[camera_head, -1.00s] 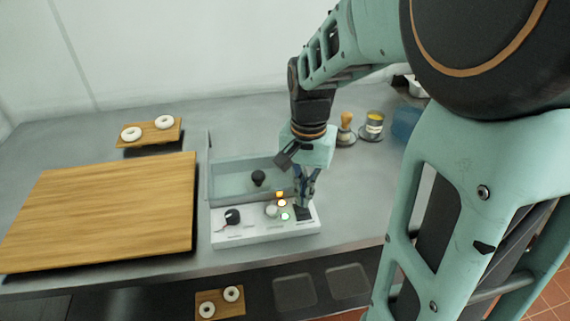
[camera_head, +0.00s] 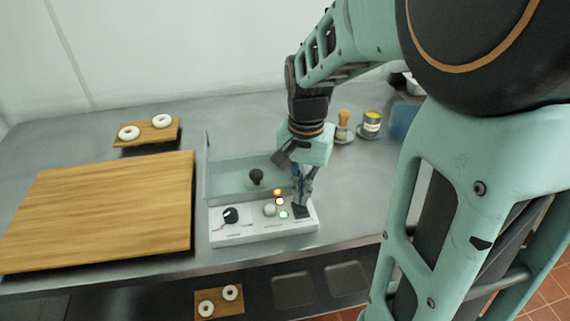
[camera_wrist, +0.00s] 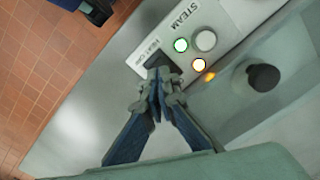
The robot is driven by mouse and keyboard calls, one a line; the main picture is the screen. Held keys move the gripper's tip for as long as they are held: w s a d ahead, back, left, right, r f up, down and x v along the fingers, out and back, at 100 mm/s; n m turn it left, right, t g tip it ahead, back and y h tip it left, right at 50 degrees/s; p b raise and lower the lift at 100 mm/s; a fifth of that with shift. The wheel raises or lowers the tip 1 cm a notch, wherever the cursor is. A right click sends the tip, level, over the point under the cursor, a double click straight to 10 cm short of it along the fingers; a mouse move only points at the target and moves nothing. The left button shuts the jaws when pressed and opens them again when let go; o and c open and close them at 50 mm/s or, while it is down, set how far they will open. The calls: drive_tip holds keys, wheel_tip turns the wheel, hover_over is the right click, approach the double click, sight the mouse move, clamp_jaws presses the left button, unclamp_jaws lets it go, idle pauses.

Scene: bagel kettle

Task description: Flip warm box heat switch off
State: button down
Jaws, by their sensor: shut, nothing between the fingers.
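The warm box (camera_head: 205,166) has clear walls and a white control panel (camera_head: 240,236) along its front. My gripper (camera_head: 301,203) is shut and empty, pointing down at the panel's right end. In the wrist view my gripper (camera_wrist: 158,80) has its fingertips at the dark heat switch (camera_wrist: 165,66), beside a label reading "HEAT" and partly hidden by the fingers. I cannot tell whether they touch it or which way it is set. A green light (camera_wrist: 181,45) and a yellow-white light (camera_wrist: 199,65) are lit, and an orange glow shows beside them.
A white button (camera_wrist: 206,40) sits by the "STEAM" label. A dark knob (camera_head: 231,215) is on the panel's left, and a black round knob (camera_head: 256,176) stands behind the panel. A wooden board (camera_head: 105,210) lies left. A brush (camera_head: 343,124) and a can (camera_head: 372,121) stand behind right.

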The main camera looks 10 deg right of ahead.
sight(301, 209)
drive_tip(key=shift+f+b, duration=1.15)
drive_tip(key=shift+f, duration=0.4)
idle(1.0)
wheel_tip(301, 209, up, 7)
drive_tip(key=p, duration=0.6)
idle(0.5)
